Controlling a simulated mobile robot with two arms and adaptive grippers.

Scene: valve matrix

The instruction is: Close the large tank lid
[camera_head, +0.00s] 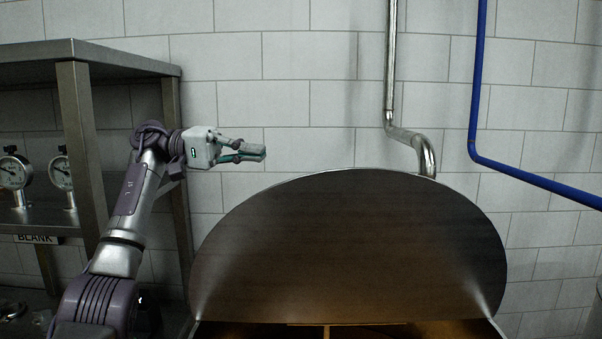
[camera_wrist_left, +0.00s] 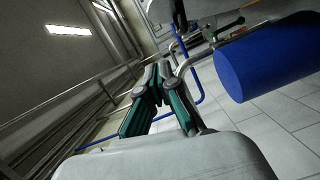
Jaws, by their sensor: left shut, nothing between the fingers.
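The large tank lid (camera_head: 350,245) is a dark, rounded metal plate that stands raised in the head view. Its lower edge meets the tank opening (camera_head: 370,330), of which only a strip shows at the bottom. My left gripper (camera_head: 262,153) is shut and empty. It is up and to the left of the lid, above the lid's upper left edge, and points right. I see no contact with the lid. In the left wrist view my left gripper's fingers (camera_wrist_left: 157,70) are together with nothing between them. My right gripper is not in view.
A metal shelf (camera_head: 85,52) with pressure gauges (camera_head: 14,172) and a "BLANK" label (camera_head: 36,239) stands at the left. A steel pipe (camera_head: 391,70) and a blue pipe (camera_head: 476,90) run along the tiled wall behind. A blue cylinder (camera_wrist_left: 262,65) shows in the left wrist view.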

